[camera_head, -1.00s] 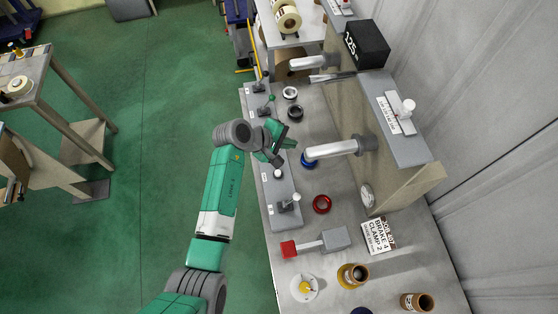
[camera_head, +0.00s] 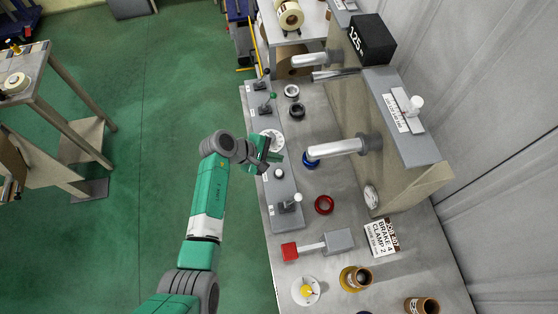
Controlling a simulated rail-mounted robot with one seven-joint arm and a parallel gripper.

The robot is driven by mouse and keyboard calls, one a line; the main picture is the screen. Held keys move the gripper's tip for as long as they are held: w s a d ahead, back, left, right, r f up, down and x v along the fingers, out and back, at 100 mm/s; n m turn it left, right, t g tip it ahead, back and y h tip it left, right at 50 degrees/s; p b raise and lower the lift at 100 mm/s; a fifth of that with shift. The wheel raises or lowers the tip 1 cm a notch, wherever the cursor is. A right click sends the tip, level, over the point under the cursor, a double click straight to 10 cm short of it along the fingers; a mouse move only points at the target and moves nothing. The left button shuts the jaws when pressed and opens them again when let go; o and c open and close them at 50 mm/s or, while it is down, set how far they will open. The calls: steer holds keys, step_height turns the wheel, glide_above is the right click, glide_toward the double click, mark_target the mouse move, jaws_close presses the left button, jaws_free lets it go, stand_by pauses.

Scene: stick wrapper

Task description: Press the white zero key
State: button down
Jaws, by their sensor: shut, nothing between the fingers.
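A small white round key (camera_head: 279,173) sits on the grey control strip (camera_head: 284,217) along the bench's left edge. I take it to be the zero key; no marking on it is readable. My gripper (camera_head: 278,158) is shut and empty, just beyond the white key in the picture. A small gap shows between them in this view. The height of the fingertips above the strip cannot be told.
A white dial (camera_head: 272,141) lies beside my gripper, partly covered by it. A lever with a pale knob (camera_head: 297,198) stands nearer. A metal spindle (camera_head: 337,149) and blue ring (camera_head: 310,159) are to the right. Green-knobbed lever (camera_head: 272,96) lies beyond.

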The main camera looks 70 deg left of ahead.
mark_target(279, 173)
step_height(279, 173, down, 6)
steer(key=b, duration=0.5)
steer(key=shift+f, duration=0.5)
stand_by(1.2)
steer(key=shift+f, duration=0.4)
steer(key=shift+f+b, duration=0.5)
stand_by(0.5)
steer(key=shift+r, duration=0.15)
steer(key=shift+r+p, duration=0.8)
steer(key=shift+p, duration=0.2)
